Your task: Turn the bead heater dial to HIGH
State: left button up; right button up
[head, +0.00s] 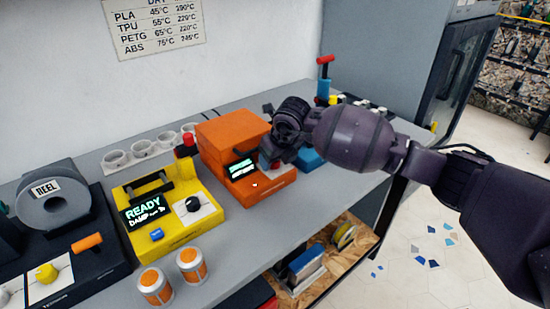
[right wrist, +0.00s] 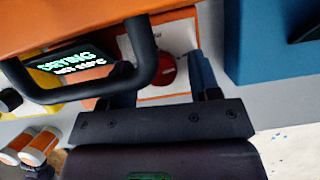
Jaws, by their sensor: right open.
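The orange machine (head: 232,136) stands mid-bench with a lit screen (head: 241,168); in the right wrist view its screen (right wrist: 75,62) reads DRYING. A red round dial (right wrist: 166,70) sits on its white front plate (right wrist: 180,38). No bead heater label is readable, and the dial's setting is hidden. My right gripper (head: 276,155) is at the front right of this machine. In the right wrist view its fingers are apart, one on each side of the dial; I cannot tell whether they touch it. A black loop handle (right wrist: 150,55) partly covers the view. My left gripper is out of view.
A yellow machine (head: 178,235) with a black knob (head: 193,205) and READY screen stands to the left. Two orange-banded cans (head: 191,265) stand at the bench front. A blue object (head: 310,159) is right of the orange machine. Small white cups (head: 142,148) line the back.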

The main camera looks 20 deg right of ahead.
aim_at(280, 172)
jog(key=p+v, duration=0.1)
jog(key=v, duration=0.5)
jog(key=shift+r, duration=0.2)
jog(key=p+v, duration=0.1)
jog(key=v, duration=0.3)
jog(key=shift+s+d+r, duration=0.1)
jog(key=shift+s+r, duration=0.05)
